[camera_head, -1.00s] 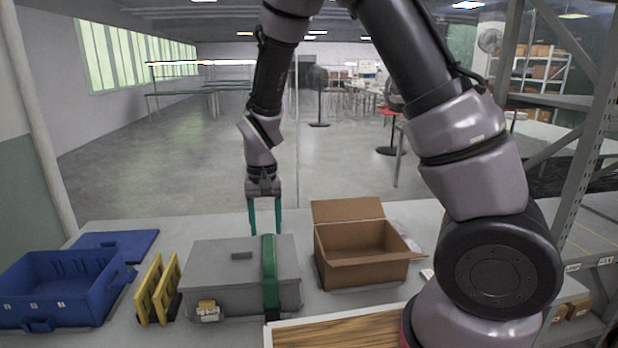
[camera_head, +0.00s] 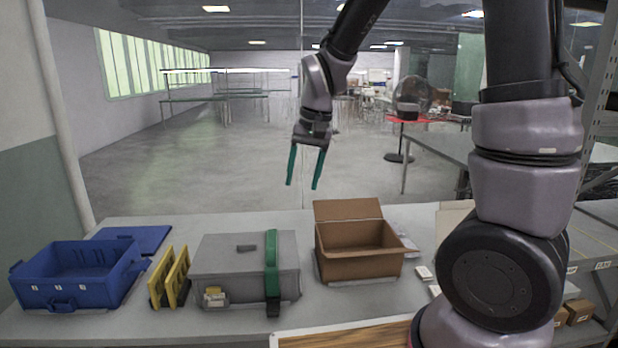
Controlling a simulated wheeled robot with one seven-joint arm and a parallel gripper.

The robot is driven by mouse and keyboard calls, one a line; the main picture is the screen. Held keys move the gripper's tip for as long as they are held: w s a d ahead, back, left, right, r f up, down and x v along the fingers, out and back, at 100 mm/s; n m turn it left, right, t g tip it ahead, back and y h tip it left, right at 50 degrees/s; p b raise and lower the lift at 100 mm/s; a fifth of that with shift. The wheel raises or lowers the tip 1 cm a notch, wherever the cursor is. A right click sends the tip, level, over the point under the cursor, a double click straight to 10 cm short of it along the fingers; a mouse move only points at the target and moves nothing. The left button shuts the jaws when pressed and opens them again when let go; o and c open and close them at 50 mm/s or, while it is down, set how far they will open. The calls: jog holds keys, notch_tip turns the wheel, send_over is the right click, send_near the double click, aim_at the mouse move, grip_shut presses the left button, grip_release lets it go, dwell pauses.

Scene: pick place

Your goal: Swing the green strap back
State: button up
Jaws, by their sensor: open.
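The green strap (camera_head: 271,264) runs over the right part of the grey case (camera_head: 225,268), down its front to a dark end at the case's lower edge. The case is closed and stands on the table. My gripper (camera_head: 303,187) is open and empty, its two green fingers pointing down. It hangs in the air above the far side of the table, up and to the right of the strap, apart from it.
An open cardboard box (camera_head: 357,264) stands right of the case. Yellow racks (camera_head: 170,278) and a blue bin (camera_head: 75,277) with a blue lid (camera_head: 133,239) behind it are to the left. A wood-topped board (camera_head: 345,335) lies at the front edge.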

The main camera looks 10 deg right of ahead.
jog(key=shift+s+d+r, duration=0.35)
jog(key=shift+r, duration=0.05)
